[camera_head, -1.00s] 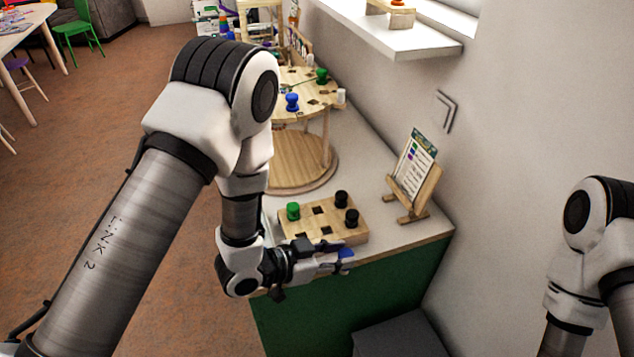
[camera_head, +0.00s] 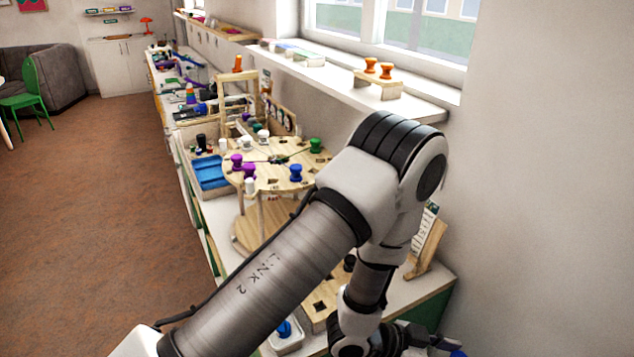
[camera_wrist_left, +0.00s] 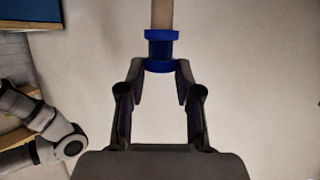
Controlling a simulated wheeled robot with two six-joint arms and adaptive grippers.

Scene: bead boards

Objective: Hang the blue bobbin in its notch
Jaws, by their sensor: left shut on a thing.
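My left gripper (camera_wrist_left: 159,68) is shut on a blue bobbin (camera_wrist_left: 159,50), which sits between its fingertips in the left wrist view. In the head view the gripper (camera_head: 428,341) is at the bottom edge, right of centre, with only a bit of blue showing at its tip. A round wooden board (camera_head: 270,180) on a stand carries another blue bobbin (camera_head: 295,173), purple bobbins (camera_head: 249,170), a green bobbin (camera_head: 315,145) and white ones. My forearm hides part of this stand. The bobbin's own notch cannot be made out. My right gripper is not in view.
A wooden block with square holes (camera_head: 322,302) stands on the counter, partly behind my arm. A small tray with a blue piece (camera_head: 284,328) is beside it. A card stand (camera_head: 430,245) is by the wall. The window sill (camera_head: 420,100) juts out above.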

